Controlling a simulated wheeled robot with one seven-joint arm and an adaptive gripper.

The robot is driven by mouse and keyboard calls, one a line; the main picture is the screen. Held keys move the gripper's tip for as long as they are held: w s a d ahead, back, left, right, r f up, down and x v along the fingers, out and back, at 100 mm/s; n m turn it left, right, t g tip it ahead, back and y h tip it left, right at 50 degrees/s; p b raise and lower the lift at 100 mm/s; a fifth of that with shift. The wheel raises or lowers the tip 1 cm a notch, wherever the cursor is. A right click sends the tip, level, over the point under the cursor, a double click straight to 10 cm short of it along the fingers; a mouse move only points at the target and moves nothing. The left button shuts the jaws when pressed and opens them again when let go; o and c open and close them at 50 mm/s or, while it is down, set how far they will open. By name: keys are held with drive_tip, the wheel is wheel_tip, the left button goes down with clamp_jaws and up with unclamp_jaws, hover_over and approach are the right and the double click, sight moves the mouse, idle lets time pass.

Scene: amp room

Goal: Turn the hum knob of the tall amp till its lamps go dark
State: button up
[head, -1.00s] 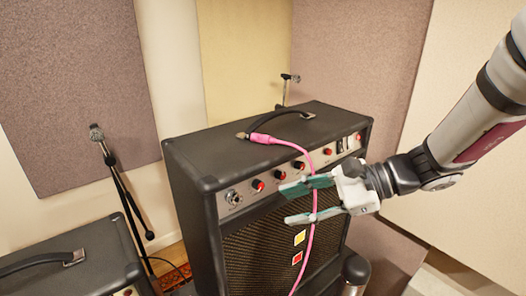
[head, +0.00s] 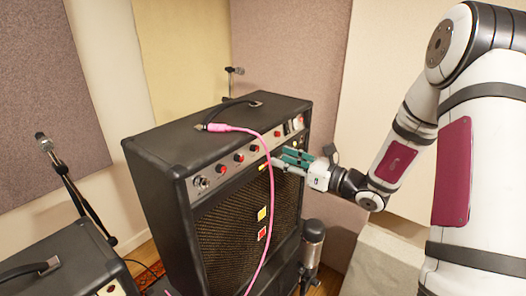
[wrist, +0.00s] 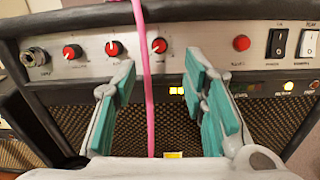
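The tall amp (head: 165,150) stands in the middle of the head view, its control panel facing my gripper. The wrist view shows a row of red-capped knobs: three to the left (wrist: 72,51) (wrist: 114,48) (wrist: 159,45) and one further right (wrist: 241,43). Their labels are too small to read, so I cannot tell which is the hum knob.
A pink cable (wrist: 148,100) hangs down the amp's front and passes between my fingers in the wrist view. Two rocker switches (wrist: 277,42) (wrist: 308,43) sit at the panel's right. A lower amp (head: 60,262) and microphone (head: 45,145) are left.

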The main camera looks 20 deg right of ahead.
sight(257, 149)
drive_tip(key=x, duration=0.8)
drive_tip(key=shift+p, duration=0.35)
clamp_jaws()
